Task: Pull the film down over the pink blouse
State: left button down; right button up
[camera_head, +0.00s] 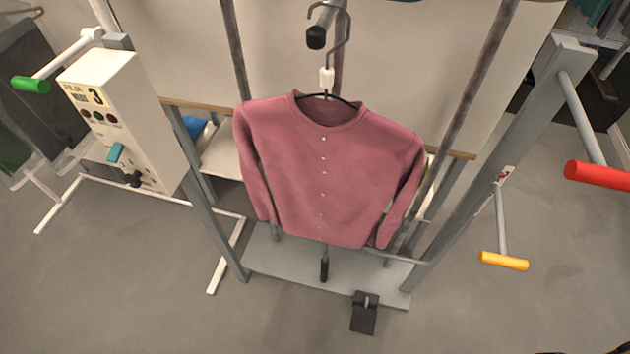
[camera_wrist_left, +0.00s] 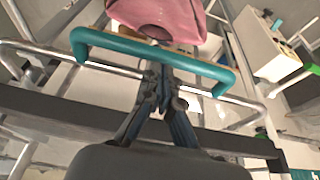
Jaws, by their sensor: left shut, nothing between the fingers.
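The pink blouse (camera_head: 325,170) hangs on a dark hanger in the middle of the head view, buttons facing me, with no film visible over it. A teal bar handle (camera_wrist_left: 110,42) crosses the left wrist view below the blouse; a sliver of teal (camera_head: 405,1) shows at the head view's top edge. My left gripper (camera_wrist_left: 163,80) is shut and empty, its fingertips overlapping the teal bar in the picture; I cannot tell whether they touch it.
Grey posts (camera_head: 500,150) flank the blouse above a grey base plate (camera_head: 300,275) with a black pedal (camera_head: 364,313). A control box (camera_head: 115,110) stands left. Green (camera_head: 31,85), red (camera_head: 600,175) and yellow (camera_head: 504,261) handles stick out at the sides. The front floor is clear.

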pick_arm(q)
notch_tip(320, 180, down, 24)
jog(key=b, duration=1.6)
notch_tip(320, 180, down, 24)
jog(key=b, duration=1.7)
jog(key=shift+b, duration=0.3)
